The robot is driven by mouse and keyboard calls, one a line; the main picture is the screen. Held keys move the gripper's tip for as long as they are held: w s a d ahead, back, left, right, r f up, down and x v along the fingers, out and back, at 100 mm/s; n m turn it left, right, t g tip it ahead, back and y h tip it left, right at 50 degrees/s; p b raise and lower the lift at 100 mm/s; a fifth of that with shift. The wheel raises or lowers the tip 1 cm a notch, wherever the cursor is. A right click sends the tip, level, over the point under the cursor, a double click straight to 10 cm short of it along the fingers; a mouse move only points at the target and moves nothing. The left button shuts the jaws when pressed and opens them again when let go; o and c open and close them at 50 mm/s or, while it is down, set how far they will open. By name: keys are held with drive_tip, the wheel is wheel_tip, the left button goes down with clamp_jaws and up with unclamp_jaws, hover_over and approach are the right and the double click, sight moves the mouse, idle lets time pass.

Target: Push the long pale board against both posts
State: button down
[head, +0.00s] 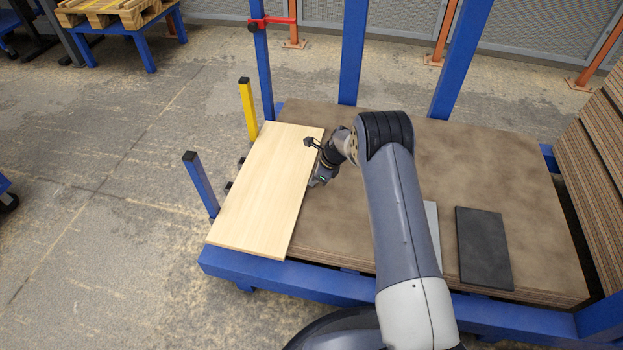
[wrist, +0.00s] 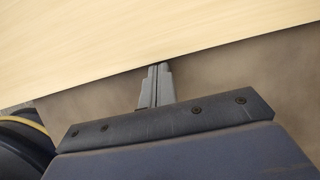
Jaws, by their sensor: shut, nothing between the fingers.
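The long pale board (head: 262,190) lies flat along the left side of the brown table top. It fills the upper part of the wrist view (wrist: 130,35). A short yellow post (head: 248,108) and a short blue post (head: 200,184), both with black tops, stand along its left edge. The board's edge looks close to both posts; I cannot tell whether it touches either. My gripper (head: 318,182) is at the board's right long edge, low over the table. In the wrist view its fingers (wrist: 158,68) are together and empty, with tips at the board's edge, touching or nearly so.
The brown table top (head: 480,165) is mostly clear right of my arm. A dark plate (head: 484,248) and a grey plate (head: 432,232), partly behind my arm, lie near the front. Tall blue uprights (head: 353,50) stand behind. Stacked boards (head: 595,150) stand at right.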

drive_tip(key=shift+s+d, duration=0.2)
drive_tip(key=shift+d, duration=0.6)
wheel_tip(320, 180, up, 7)
drive_tip(key=p, duration=0.4)
drive_tip(key=shift+p, duration=0.3)
drive_tip(key=shift+d, duration=0.1)
drive_tip(key=f+b, duration=0.1)
drive_tip(key=f, duration=0.1)
drive_tip(key=f+b, duration=0.3)
drive_tip(key=f, duration=0.2)
drive_tip(key=shift+a+b, duration=0.3)
drive_tip(key=shift+a, duration=0.05)
drive_tip(key=shift+w+a, duration=0.1)
drive_tip(key=shift+a, duration=0.1)
